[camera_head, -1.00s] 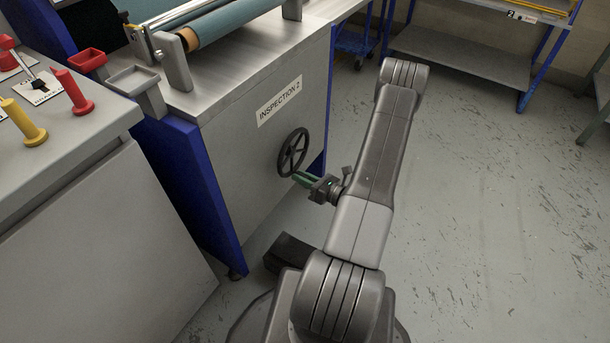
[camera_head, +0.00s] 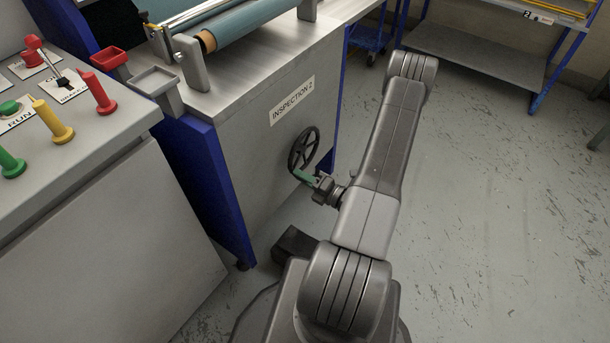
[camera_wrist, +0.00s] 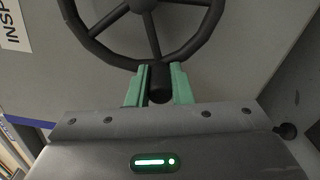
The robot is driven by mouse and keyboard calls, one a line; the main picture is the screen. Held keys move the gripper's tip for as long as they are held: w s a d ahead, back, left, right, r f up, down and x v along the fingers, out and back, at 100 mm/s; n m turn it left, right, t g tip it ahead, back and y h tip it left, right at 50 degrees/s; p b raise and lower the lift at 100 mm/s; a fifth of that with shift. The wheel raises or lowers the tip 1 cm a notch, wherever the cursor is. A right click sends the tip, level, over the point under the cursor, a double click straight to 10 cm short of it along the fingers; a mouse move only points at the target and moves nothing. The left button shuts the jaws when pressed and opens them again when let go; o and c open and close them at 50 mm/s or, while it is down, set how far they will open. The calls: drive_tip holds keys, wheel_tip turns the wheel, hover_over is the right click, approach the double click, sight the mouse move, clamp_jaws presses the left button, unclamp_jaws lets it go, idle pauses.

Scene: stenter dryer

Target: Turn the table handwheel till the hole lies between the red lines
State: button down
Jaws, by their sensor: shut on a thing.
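The table handwheel (camera_head: 303,149) is a black spoked wheel on the side panel of the table marked INSPECTION 2. It also shows at the top of the wrist view (camera_wrist: 143,30). My gripper (camera_head: 302,176) reaches its lower rim from the right. In the wrist view, my green fingers (camera_wrist: 158,82) are shut on the handwheel's dark knob (camera_wrist: 160,82), which sits at the bottom of the rim. The hole and the red lines are not visible in either view.
The inspection table (camera_head: 262,145) carries a blue-green fabric roll (camera_head: 245,27). A control console (camera_head: 95,200) with red, yellow and green knobs stands at left. A grey shelf rack (camera_head: 480,60) is at the back right. The floor (camera_head: 490,220) to the right is clear.

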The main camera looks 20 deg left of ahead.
drive_tip(key=shift+s+r+m+p, duration=0.15)
drive_tip(key=shift+r+m+p, duration=0.2)
drive_tip(key=shift+r+m, duration=0.4)
drive_tip(key=shift+f+m, duration=0.15)
drive_tip(key=shift+m, duration=0.1)
drive_tip(key=c, duration=1.3)
unclamp_jaws()
drive_tip(key=p+v, duration=0.1)
drive_tip(key=v, duration=1.2)
drive_tip(key=shift+s+d, duration=0.15)
drive_tip(key=shift+d, duration=0.2)
drive_tip(key=shift+a, duration=0.1)
drive_tip(key=b+x, duration=0.1)
drive_tip(key=x, duration=1.2)
drive_tip(key=shift+a, duration=0.3)
